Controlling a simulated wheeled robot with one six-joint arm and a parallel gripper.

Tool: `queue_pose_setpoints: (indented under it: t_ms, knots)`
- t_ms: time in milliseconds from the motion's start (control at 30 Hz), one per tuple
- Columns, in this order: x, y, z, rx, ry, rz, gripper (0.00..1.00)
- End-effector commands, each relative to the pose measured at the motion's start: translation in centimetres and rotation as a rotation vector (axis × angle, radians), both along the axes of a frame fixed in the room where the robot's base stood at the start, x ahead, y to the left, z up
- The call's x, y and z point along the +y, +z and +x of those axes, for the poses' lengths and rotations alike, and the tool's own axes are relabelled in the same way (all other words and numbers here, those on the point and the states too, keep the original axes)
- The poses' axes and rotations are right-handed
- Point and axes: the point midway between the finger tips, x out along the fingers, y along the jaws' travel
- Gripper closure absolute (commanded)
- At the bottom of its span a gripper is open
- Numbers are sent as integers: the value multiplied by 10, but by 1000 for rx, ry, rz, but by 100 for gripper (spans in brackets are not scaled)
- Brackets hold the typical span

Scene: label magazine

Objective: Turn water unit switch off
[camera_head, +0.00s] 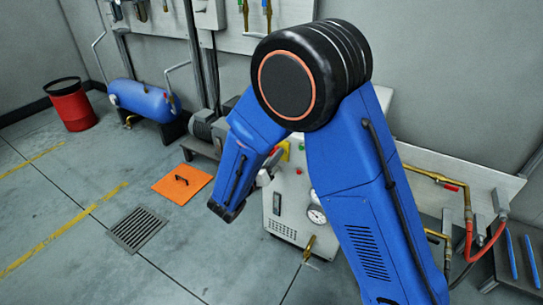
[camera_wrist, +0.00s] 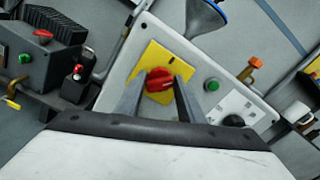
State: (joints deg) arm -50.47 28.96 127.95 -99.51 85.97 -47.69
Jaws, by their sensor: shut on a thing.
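The water unit is a pale panelled box (camera_head: 287,210) with a round gauge (camera_head: 317,214), partly hidden behind my blue arm. Its red rotary switch (camera_wrist: 158,79) sits on a yellow square plate (camera_wrist: 152,58) in the wrist view. The plate's edge also shows in the head view (camera_head: 285,148). My gripper (camera_wrist: 160,86) has one finger on each side of the red switch and is shut on it. In the head view the gripper tips are mostly hidden by my arm. A green button (camera_wrist: 211,85) is to the right of the plate.
A blue tank (camera_head: 145,101) and a red bin (camera_head: 71,104) stand at the left. An orange plate (camera_head: 182,184) and a grate (camera_head: 138,230) lie on the floor. Brass pipes (camera_head: 430,175) and red hoses (camera_head: 484,243) are at the right. The left floor is open.

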Motion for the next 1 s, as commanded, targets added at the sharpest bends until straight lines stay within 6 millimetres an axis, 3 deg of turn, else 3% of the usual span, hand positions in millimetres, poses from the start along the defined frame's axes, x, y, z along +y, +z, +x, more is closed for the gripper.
queue_pose_setpoints:
  t_ms: [600,1000]
  knots:
    - [0,-1,0,260,-3,-463,87]
    - [1,-1,0,336,-2,-599,87]
